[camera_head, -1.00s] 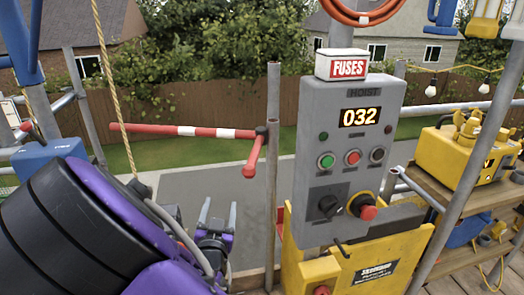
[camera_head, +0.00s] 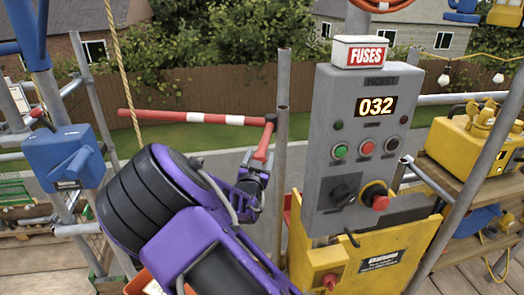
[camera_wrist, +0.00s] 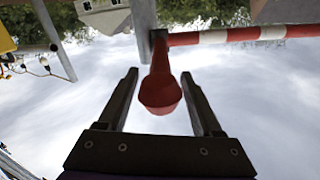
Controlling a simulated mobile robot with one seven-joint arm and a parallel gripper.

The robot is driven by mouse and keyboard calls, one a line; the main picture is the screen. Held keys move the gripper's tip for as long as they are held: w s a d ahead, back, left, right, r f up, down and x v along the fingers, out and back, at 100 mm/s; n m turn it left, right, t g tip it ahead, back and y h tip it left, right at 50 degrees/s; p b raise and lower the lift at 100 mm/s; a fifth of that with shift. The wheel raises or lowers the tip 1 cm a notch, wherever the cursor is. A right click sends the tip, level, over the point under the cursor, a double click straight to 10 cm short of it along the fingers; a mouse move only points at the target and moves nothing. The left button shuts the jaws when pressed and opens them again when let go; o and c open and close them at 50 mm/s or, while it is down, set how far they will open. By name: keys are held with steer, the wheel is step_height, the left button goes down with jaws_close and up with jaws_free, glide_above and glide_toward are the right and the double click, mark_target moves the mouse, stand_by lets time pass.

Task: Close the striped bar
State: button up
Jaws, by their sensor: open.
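The striped bar (camera_head: 205,118) is red and white and reaches out level to the left from a pivot on an upright grey pole (camera_head: 281,130). A red handle (camera_head: 264,143) hangs from its pivot end. My gripper (camera_head: 254,165) is open at the handle's lower end. In the wrist view the handle (camera_wrist: 160,92) points at the camera between the two spread fingers of my gripper (camera_wrist: 162,92), with a gap on each side. The striped bar (camera_wrist: 245,34) also runs to the right along the top there.
A grey hoist control panel (camera_head: 350,180) with a FUSES box (camera_head: 363,52) stands right of the pole, above a yellow plate (camera_head: 400,243). A rope (camera_head: 122,80) hangs at left, near a blue box (camera_head: 64,157). A yellow machine (camera_head: 470,140) sits on a shelf at right.

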steer(key=shift+w+d, duration=0.15)
steer(key=shift+w, duration=1.55)
jaws_close()
